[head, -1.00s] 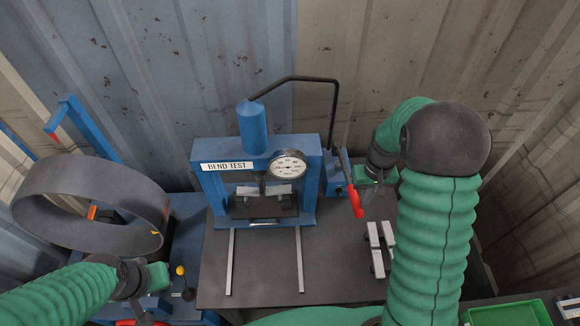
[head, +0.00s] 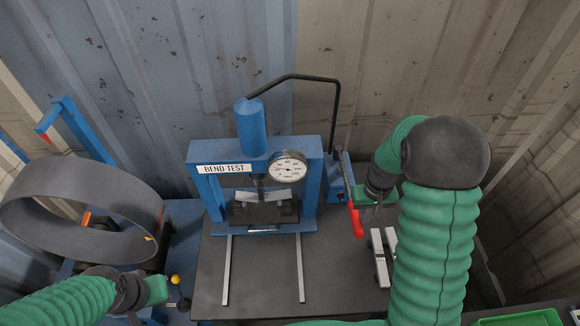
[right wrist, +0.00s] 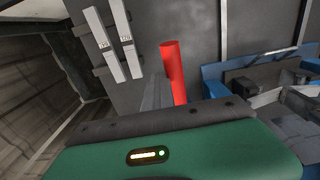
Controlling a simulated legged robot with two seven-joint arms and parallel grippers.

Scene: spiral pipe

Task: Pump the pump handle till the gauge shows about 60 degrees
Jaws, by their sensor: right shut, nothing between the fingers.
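The pump handle is a dark lever with a red grip (head: 356,220) at the right side of the blue press (head: 205,190), slanting down toward the front. My right gripper (head: 366,203) is shut and empty, close against the right of the handle. In the right wrist view the red grip (right wrist: 174,70) stands just beside the shut fingers (right wrist: 153,92); contact is unclear. The round white gauge (head: 288,168) is on the press front; its needle is too small to read. A light test strip (head: 273,195) lies under the ram, looking bent. My left gripper (head: 155,290) is far left; its fingers are unclear.
Two light metal strips (head: 380,258) lie right of the handle, also seen in the right wrist view (right wrist: 125,40). A large grey ring (head: 80,205) and a yellow-knobbed lever (head: 176,280) are at left. A green tray (head: 520,318) is at lower right. The table front (head: 265,275) is clear between rails.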

